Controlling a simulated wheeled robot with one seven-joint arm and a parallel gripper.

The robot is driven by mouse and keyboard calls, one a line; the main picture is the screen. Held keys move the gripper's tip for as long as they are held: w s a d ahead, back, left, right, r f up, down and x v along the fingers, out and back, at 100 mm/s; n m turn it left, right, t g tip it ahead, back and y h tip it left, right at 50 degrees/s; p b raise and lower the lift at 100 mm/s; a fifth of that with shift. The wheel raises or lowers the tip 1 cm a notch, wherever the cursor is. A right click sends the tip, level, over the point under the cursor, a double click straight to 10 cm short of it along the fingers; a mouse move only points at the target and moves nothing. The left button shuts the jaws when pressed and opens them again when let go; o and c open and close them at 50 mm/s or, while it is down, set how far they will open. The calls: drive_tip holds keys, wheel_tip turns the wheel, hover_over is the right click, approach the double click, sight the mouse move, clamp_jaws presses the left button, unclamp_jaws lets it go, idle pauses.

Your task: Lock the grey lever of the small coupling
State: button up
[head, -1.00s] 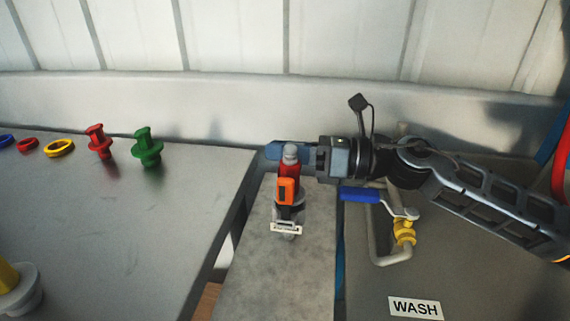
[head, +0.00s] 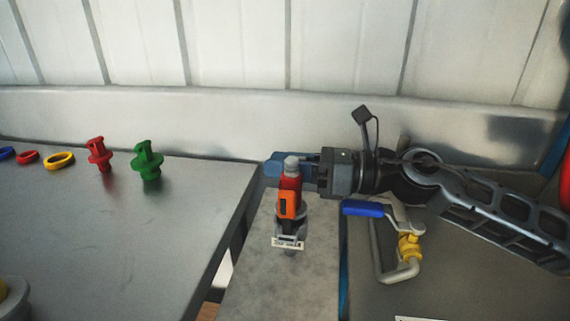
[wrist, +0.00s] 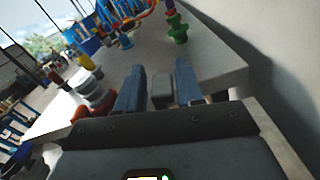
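The small coupling appears to be the red and orange fitting (head: 288,203) standing upright on a grey ledge. A rounded grey piece (head: 292,162) tops it, and I cannot tell whether this is the grey lever. My gripper (head: 276,163) reaches in from the right at the height of that top, its blue fingers partly hidden behind it. In the wrist view my gripper (wrist: 161,72) has its two blue fingers apart, with a grey block (wrist: 162,92) between them and narrow gaps on both sides. The lever's lock state is unclear.
A blue-handled valve (head: 363,208) with yellow fitting (head: 409,247) and grey pipe sits just below my arm. A metal wall (head: 200,120) runs close behind.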

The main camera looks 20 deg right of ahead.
drive_tip(key=b+v, duration=0.1)
drive_tip(key=v, duration=0.6)
drive_tip(key=shift+s+d, duration=0.25)
drive_tip(key=shift+d, duration=0.1)
